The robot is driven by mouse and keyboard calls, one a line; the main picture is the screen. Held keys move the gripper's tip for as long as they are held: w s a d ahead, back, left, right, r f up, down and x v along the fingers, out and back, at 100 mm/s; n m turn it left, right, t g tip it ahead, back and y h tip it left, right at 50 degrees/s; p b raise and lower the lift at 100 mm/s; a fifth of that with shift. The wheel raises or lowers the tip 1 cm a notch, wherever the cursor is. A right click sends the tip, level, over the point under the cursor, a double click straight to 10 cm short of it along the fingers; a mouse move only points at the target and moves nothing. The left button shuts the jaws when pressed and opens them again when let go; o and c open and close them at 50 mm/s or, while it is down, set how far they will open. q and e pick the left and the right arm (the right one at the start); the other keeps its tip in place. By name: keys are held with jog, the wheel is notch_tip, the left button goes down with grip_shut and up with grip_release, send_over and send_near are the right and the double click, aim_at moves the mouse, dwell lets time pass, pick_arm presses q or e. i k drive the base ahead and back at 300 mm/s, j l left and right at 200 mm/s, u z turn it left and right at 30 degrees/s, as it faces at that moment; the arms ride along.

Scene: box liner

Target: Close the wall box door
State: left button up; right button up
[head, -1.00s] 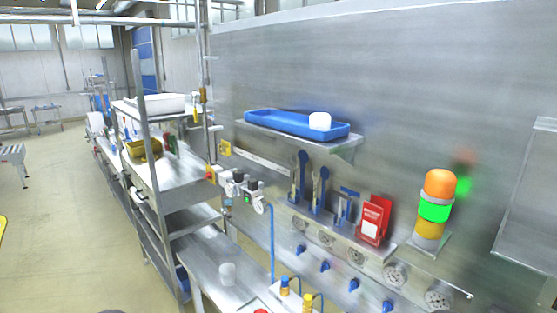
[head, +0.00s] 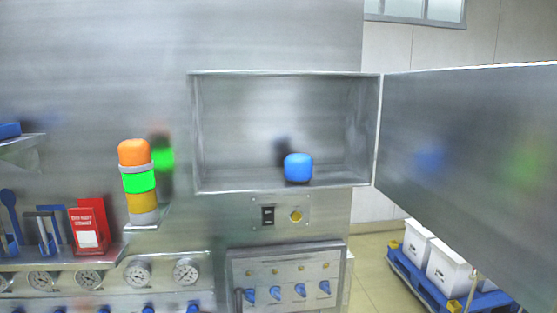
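The wall box (head: 216,130) is a shallow open metal box on the metal wall, in the middle of the head view. Its door (head: 470,150) is hinged at the box's right side and stands wide open, reaching out to the right edge of the view. A blue rounded block (head: 298,167) sits on the box floor, right of its middle. Neither of my grippers shows in the head view.
A signal light (head: 139,182) in orange, green and yellow stands on a small bracket left of the box. Below the box are a switch plate (head: 282,213) and a panel with blue handles (head: 287,268). White bins (head: 447,262) stand on a blue pallet (head: 410,272) at lower right.

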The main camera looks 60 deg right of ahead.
aim_at(469, 154)
jog(key=k+l+z, duration=0.45)
jog(key=l, duration=0.15)
jog(key=k+l+z, duration=0.2)
jog(key=l, duration=0.15)
jog(key=l+z, duration=0.25)
jog(key=k+l+z, duration=0.2)
jog(key=l, duration=0.3)
jog(key=i+j, duration=0.05)
